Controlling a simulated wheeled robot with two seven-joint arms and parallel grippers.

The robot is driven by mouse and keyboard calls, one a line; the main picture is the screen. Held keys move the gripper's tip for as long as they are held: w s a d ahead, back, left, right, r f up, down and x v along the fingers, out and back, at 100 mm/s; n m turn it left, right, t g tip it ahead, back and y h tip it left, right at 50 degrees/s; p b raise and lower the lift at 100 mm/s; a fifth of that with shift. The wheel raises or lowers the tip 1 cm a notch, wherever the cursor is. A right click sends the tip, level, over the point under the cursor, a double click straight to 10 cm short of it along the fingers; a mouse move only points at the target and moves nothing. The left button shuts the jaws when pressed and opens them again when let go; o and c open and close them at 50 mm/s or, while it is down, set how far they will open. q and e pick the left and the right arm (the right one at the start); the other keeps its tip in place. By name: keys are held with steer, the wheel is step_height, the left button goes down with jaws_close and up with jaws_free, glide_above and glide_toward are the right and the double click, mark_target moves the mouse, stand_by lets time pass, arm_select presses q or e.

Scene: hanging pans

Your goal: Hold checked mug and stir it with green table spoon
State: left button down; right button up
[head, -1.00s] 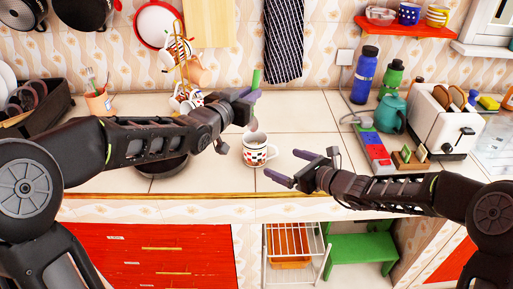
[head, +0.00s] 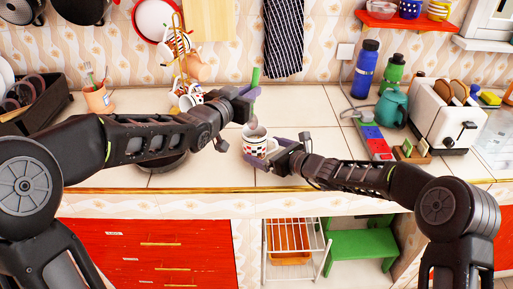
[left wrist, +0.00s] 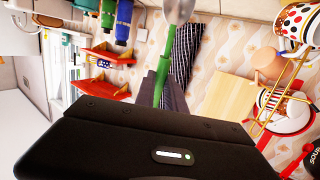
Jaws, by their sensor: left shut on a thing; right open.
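The checked mug (head: 253,146), white with red and black checks, stands upright on the counter in the head view. My left gripper (head: 246,94) is above it, shut on the green table spoon (head: 256,76). The spoon's green handle points up and its metal end hangs down at the mug's opening; I cannot tell how far inside it is. In the left wrist view the spoon (left wrist: 165,68) shows with its metal bowl at the top edge. My right gripper (head: 262,149) is open, its fingers around the mug from the right; contact is unclear.
A dark pan (head: 163,163) lies under my left arm. A mug tree (head: 181,72) stands behind. The counter behind the mug is clear.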

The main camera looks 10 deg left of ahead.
steer(key=shift+w+a+f, duration=0.1)
steer(key=shift+w+a, duration=0.15)
steer(key=shift+a, duration=0.15)
steer(key=shift+c, duration=0.4)
steer(key=c, duration=1.5)
steer(key=shift+c, duration=0.2)
